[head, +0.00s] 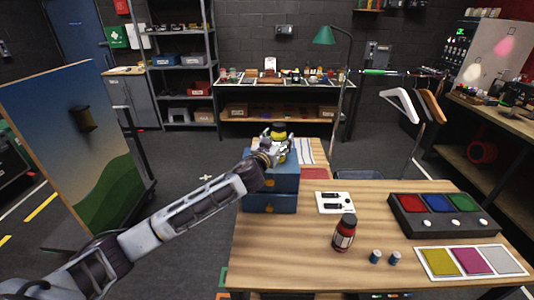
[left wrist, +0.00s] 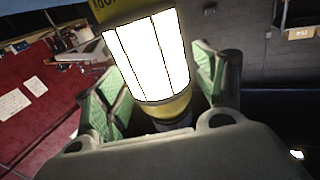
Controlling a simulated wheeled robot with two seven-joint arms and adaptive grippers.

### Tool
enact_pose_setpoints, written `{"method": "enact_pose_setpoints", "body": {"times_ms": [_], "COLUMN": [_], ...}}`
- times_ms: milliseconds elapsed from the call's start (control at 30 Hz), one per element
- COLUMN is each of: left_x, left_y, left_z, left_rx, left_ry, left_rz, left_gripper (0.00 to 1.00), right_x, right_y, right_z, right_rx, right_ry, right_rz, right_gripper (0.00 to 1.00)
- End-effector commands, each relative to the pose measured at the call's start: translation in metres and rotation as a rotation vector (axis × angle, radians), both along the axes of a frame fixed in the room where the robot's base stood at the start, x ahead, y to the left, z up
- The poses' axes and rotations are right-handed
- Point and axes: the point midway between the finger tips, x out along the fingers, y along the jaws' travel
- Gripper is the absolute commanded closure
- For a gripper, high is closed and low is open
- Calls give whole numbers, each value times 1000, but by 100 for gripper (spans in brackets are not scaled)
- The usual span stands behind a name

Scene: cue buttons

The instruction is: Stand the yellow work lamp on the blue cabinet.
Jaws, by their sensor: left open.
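The yellow work lamp (head: 280,152) has a dark top and looks upright at the top of the blue cabinet (head: 270,203), at the table's far left corner. Whether its base rests on the cabinet top is hidden by my gripper. My left gripper (head: 279,144) is open, with its fingers on either side of the lamp. In the left wrist view the lamp (left wrist: 150,60) shows lit white panels and a yellow collar between the green-padded fingers (left wrist: 160,85). I cannot tell whether either pad touches it. My right gripper is not in view.
A white plate with black pieces (head: 336,202) lies right of the cabinet. A painted board (head: 75,150) stands left.

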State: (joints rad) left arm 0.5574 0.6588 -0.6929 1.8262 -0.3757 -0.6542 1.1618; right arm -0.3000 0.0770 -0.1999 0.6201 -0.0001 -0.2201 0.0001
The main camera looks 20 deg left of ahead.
Motion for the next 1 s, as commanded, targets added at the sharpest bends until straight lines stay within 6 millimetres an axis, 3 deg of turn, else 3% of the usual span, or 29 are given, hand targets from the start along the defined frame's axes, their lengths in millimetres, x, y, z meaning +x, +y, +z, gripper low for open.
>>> {"method": "enact_pose_setpoints", "body": {"times_ms": [1000], "left_x": [-91], "left_y": [10], "left_z": [-3], "left_rx": [1], "left_ry": [2], "left_rz": [-1], "left_gripper": [30], "right_x": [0], "right_y": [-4], "right_z": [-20], "right_rx": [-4], "right_ry": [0], "right_rz": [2], "right_gripper": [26]}}
